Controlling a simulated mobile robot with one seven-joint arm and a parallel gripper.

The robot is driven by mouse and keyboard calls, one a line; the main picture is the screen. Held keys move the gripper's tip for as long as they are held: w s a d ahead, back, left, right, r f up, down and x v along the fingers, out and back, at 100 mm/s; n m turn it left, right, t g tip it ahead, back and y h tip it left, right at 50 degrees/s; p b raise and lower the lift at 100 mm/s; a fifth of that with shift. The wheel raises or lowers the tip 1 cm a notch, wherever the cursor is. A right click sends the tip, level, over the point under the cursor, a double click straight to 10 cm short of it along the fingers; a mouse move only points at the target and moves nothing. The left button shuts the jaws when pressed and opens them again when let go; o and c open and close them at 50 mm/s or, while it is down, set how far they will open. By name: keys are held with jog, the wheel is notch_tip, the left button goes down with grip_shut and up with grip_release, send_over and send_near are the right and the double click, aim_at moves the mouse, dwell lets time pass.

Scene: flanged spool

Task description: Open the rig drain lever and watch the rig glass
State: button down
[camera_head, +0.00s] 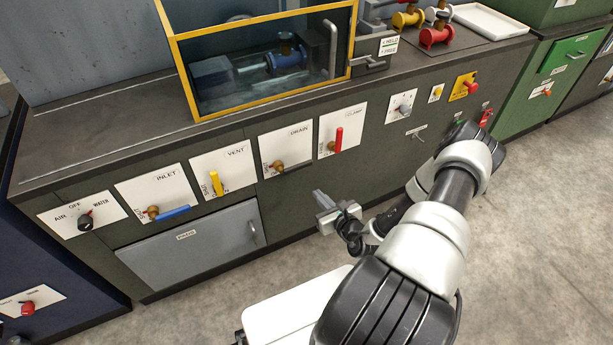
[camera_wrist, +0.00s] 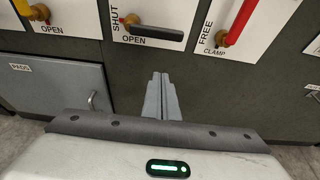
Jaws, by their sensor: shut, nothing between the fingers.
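The drain lever (camera_head: 296,165) has a brass hub and a dark handle on a white plate marked DRAIN. In the wrist view the drain lever (camera_wrist: 157,33) points right, level, alongside the word OPEN. SHUT is written upright beside the hub. My gripper (camera_head: 319,195) is shut and empty, below and apart from the drain plate. In the wrist view my gripper's fingers (camera_wrist: 161,78) point up at the cabinet front below the lever. The glass case (camera_head: 196,92) with a yellow frame stands on the bench top; a blue flanged piece (camera_head: 287,57) shows inside it.
The red clamp lever (camera_head: 339,139) is upright, right of the drain plate. The yellow vent lever (camera_head: 216,183) is upright; the blue inlet lever (camera_head: 174,212) lies level. Open floor lies in front of the bench.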

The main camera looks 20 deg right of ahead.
jog(key=shift+w, duration=0.1)
jog(key=w+b, duration=0.2)
jog(key=w, duration=0.7)
jog(key=shift+w+a+r, duration=0.15)
jog(key=shift+r, duration=0.25)
